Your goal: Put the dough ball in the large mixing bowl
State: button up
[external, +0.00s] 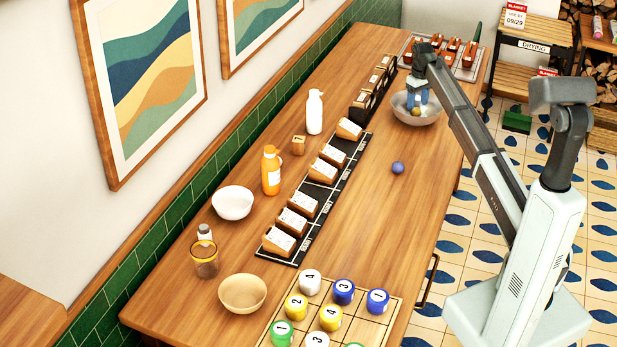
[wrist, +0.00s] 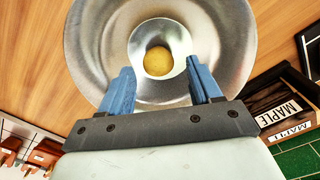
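The large mixing bowl (external: 432,116) is a shiny metal bowl at the far right part of the table. It fills the upper middle of the wrist view (wrist: 225,45). A yellowish ball that looks like the dough ball (wrist: 158,61) lies at the bottom of the bowl; it also shows in the external view (external: 416,112). My gripper (external: 418,98) points down over the bowl, its blue fingers (wrist: 160,75) spread apart with a gap on each side of the ball. Nothing is held between the fingers.
A dark blue ball (external: 397,167) lies on the open table nearer the camera. A row of labelled wooden blocks (external: 325,170) stands left of the bowl. A tray with reddish-brown items (external: 464,62) is behind it.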

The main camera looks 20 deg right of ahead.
aim_at(417, 109)
jog(key=shift+o, duration=0.4)
notch_tip(417, 109, up, 7)
dwell(0.9)
